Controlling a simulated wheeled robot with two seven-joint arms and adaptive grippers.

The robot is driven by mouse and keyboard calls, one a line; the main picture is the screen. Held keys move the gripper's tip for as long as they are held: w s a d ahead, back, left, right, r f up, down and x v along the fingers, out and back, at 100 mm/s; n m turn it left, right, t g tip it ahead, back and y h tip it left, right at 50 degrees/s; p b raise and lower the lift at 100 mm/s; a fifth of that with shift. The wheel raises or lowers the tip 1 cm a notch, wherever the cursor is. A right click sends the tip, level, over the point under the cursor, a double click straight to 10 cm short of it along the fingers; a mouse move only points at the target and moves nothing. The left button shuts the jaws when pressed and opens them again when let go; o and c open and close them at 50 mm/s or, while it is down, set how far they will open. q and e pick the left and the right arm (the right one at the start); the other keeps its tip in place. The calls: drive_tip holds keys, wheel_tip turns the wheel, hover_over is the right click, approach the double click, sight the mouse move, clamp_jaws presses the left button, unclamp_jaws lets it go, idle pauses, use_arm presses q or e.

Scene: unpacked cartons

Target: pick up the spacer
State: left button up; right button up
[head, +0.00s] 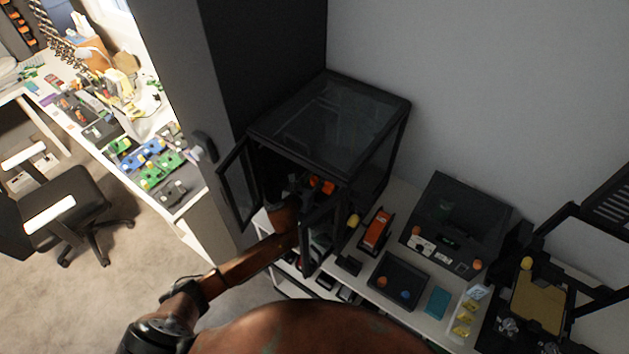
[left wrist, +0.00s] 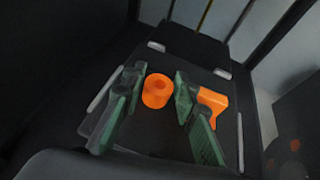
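The spacer (left wrist: 157,92), taken to be the round orange piece with a hole in its top, stands on a dark plate (left wrist: 160,155) in the left wrist view. My left gripper (left wrist: 160,80) has its two green fingers apart, one on each side of the spacer. The gaps beside it are small, and I cannot tell whether either finger touches it. In the head view my left arm reaches through the open doors of a black glazed cabinet (head: 330,115), where orange pieces (head: 322,186) show. The gripper itself is mostly hidden there. My right gripper is not in view.
A second, angular orange piece (left wrist: 213,103) lies just right of the right finger. The open cabinet door (head: 237,185) stands close to my arm. A red-orange device (head: 376,230) and a dark tray (head: 398,284) sit on the white table to the right.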

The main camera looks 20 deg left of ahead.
use_arm(q)
drive_tip(key=c, duration=0.5)
drive_tip(key=shift+o, duration=0.2)
